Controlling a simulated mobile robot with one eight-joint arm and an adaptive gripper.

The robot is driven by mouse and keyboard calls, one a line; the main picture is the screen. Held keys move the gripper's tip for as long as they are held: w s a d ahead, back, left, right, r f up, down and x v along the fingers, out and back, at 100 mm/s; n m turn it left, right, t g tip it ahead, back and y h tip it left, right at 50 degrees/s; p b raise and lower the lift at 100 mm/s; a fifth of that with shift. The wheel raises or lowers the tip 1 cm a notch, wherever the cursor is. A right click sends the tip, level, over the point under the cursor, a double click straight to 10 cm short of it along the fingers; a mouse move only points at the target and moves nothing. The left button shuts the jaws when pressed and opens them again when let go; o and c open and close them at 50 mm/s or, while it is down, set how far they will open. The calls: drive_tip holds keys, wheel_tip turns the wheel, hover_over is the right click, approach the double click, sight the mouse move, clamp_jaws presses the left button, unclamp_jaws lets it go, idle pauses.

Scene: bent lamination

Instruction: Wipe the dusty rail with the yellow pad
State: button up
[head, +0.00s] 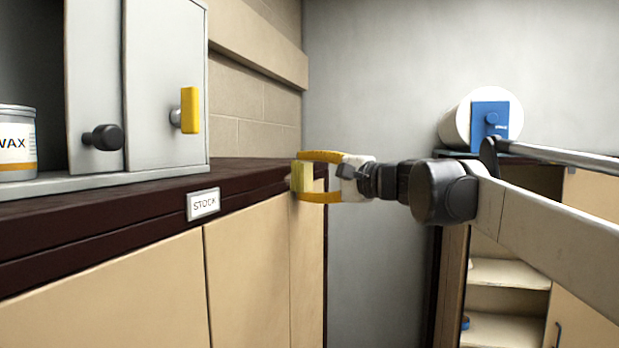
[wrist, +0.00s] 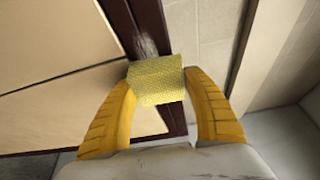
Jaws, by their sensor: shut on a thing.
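The yellow pad (head: 301,177) is held between the yellow fingers of my gripper (head: 306,175), at the far end of the dark brown rail (head: 110,225) along the counter's front edge. In the wrist view the pad (wrist: 157,80) spans the space between both fingertips of my gripper (wrist: 160,92) and overlaps the rail (wrist: 150,22). A paler, greyish patch shows on the rail just beyond the pad. Whether the pad touches the rail or hovers just off it, I cannot tell. The rail under the pad is hidden.
A STOCK label (head: 203,204) sits on the rail's front. A shelf unit (head: 500,275) with a paper roll (head: 458,125) stands at right.

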sight(286, 179)
drive_tip(key=shift+s+a+f, duration=0.1)
drive_tip(key=shift+s+a, duration=0.15)
drive_tip(key=shift+s, duration=0.5)
drive_tip(key=shift+s+a+r, duration=0.1)
drive_tip(key=shift+s+a, duration=0.2)
drive_tip(key=shift+s, duration=0.45)
drive_tip(key=shift+s+a+f, duration=0.1)
drive_tip(key=shift+s+a, duration=0.15)
drive_tip(key=shift+s, duration=0.5)
drive_tip(key=shift+s+a, duration=0.2)
drive_tip(key=shift+s, duration=0.35)
drive_tip(key=shift+s+a, duration=0.2)
drive_tip(key=shift+s, duration=0.3)
drive_tip(key=shift+w+d, duration=0.1)
drive_tip(key=shift+w, duration=0.05)
drive_tip(key=shift+d, duration=0.3)
drive_tip(key=shift+s+d, duration=0.35)
drive_tip(key=shift+d, duration=0.5)
drive_tip(key=shift+s+d, duration=0.3)
drive_tip(key=shift+d, duration=0.5)
drive_tip(key=shift+s+d, duration=0.35)
drive_tip(key=shift+d, duration=0.5)
drive_tip(key=d, duration=0.1)
drive_tip(key=s+d, duration=0.1)
drive_tip(key=shift+d, duration=0.4)
